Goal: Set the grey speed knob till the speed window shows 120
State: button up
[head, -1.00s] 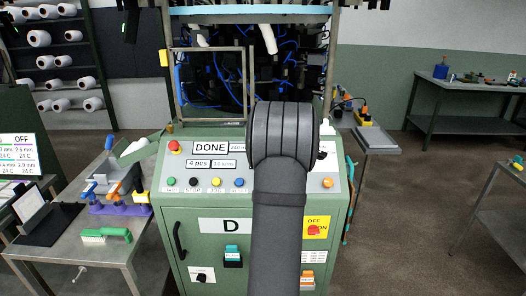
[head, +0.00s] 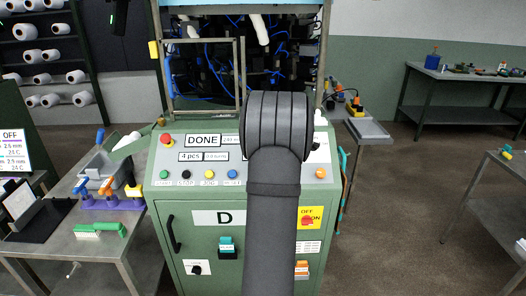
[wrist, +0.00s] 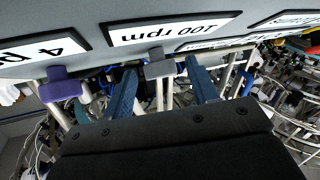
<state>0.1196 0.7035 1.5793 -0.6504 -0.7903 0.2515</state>
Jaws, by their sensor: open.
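The grey speed knob (wrist: 158,67) shows in the wrist view, below the white speed window (wrist: 174,29). The window is seen upside down and appears to read 100 rpm. My gripper (wrist: 161,72) is open, with one blue finger on each side of the grey knob. I cannot tell whether either finger touches it. In the head view my own arm hides the gripper, the knob and the speed window on the green machine's sloped panel (head: 172,150).
A purple knob (wrist: 62,84) stands left of the fingers in the wrist view. In the head view, a red button (head: 165,139), several coloured buttons and a DONE display (head: 202,141) sit on the panel. A side table (head: 90,250) with tools stands at left.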

jog(key=v, duration=1.7)
jog(key=shift+a, duration=0.15)
jog(key=x, duration=1.7)
jog(key=shift+w, duration=0.25)
jog(key=shift+s, duration=0.15)
